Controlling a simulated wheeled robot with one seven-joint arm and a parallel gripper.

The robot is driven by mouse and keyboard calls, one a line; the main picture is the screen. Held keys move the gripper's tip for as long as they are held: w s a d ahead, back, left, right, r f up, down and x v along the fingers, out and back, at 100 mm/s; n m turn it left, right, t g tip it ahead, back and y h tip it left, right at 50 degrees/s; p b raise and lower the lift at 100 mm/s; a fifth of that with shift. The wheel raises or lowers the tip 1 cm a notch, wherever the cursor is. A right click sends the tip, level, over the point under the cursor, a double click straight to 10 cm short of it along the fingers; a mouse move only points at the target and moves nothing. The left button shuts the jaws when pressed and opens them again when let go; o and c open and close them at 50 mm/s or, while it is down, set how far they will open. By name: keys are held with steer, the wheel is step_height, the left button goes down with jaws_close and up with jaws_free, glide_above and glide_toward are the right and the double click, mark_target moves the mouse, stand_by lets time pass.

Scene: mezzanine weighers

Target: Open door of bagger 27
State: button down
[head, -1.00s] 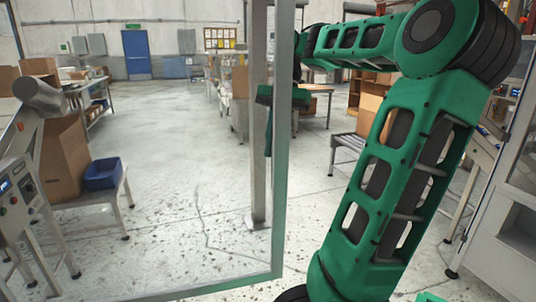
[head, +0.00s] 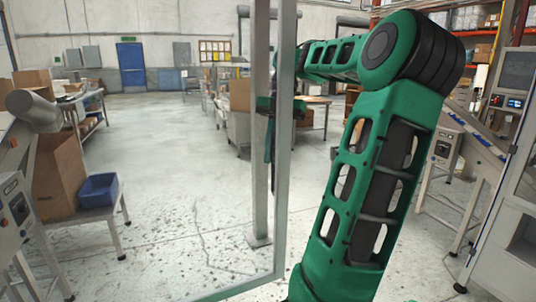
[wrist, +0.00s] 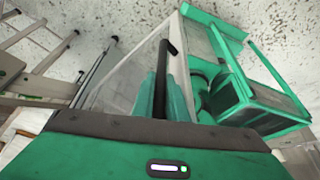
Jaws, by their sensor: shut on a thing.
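A clear door panel with a grey metal frame (head: 282,150) stands upright in the middle of the head view. It stands swung out, away from the white cabinet at the right. My gripper (head: 268,112) is at the frame, partly hidden behind its upright. In the wrist view the jaws of my gripper (wrist: 160,98) are shut on a dark bar handle (wrist: 170,50). The clear door panel (wrist: 128,72) shows beside it. No number 27 is readable.
A white cabinet (head: 505,210) stands close at the right, beside an inclined conveyor (head: 465,130). At the left are a machine with a control panel (head: 18,205), a cardboard box (head: 58,175) and a blue bin (head: 98,190). Open floor (head: 160,150) lies beyond the door.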

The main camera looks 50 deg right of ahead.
steer(key=c, duration=1.8)
jaws_free()
steer(key=shift+o, duration=0.2)
steer(key=v, duration=1.1)
steer(key=shift+f, duration=0.15)
